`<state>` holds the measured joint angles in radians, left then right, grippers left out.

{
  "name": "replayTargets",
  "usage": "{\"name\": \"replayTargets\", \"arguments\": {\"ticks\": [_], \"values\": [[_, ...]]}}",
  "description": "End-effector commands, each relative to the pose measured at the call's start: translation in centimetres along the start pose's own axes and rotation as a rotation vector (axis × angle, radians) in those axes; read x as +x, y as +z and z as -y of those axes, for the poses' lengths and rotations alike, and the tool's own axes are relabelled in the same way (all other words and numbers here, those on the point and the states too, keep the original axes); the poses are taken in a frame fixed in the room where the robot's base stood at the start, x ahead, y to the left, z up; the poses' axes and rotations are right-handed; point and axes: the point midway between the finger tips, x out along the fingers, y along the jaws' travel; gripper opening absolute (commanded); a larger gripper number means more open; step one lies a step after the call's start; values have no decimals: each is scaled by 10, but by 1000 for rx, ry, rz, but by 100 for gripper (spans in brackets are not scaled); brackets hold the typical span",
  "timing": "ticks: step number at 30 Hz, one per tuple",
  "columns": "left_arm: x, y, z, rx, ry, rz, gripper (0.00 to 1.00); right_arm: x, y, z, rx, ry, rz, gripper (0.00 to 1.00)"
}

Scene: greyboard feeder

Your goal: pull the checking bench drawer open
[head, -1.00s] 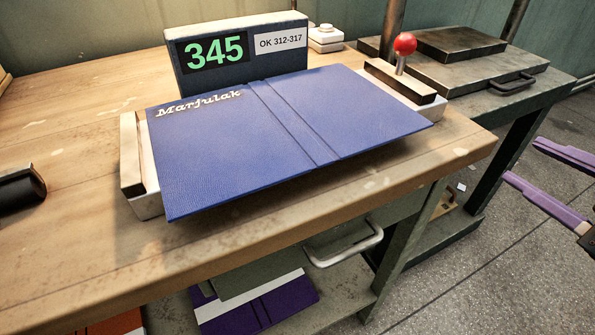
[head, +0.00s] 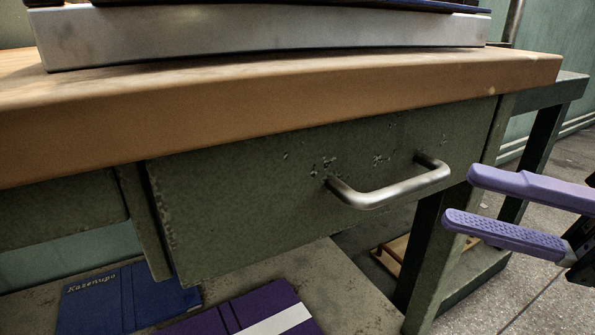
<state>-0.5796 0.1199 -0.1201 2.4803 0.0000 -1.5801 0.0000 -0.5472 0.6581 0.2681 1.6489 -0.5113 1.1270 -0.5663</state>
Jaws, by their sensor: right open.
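The checking bench drawer (head: 250,205) has a worn green metal front under the wooden bench top (head: 300,95). Its front looks about flush with the frame, so it appears shut. A curved metal handle (head: 390,194) sticks out at the right part of the drawer front. My right gripper (head: 458,200) has two purple fingers, spread apart, just to the right of the handle. The fingers are empty and no contact with the handle shows. My left gripper is out of view.
A metal base (head: 260,33) stands on the bench top. A blue cover (head: 125,300) and a purple cover with a white band (head: 245,315) lie on the lower shelf (head: 345,290). A green bench leg (head: 432,262) stands below the handle's right end. Floor is clear at the right.

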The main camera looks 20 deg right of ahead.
Motion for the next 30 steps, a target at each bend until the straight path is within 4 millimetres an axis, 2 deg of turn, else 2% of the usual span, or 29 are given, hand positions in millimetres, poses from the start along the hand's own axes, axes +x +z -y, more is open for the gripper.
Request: {"name": "replayTargets", "arguments": {"ticks": [3,9,13,21,30], "values": [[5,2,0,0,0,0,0,24,-1,1,-2,5,-3,45],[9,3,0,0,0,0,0,52,0,0,1,3,0,45],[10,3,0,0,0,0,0,60,0,0,2,2,1,45],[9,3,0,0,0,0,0,62,0,0,3,1,2,44],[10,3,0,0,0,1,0,62,0,0,3,1,2,10]]}}
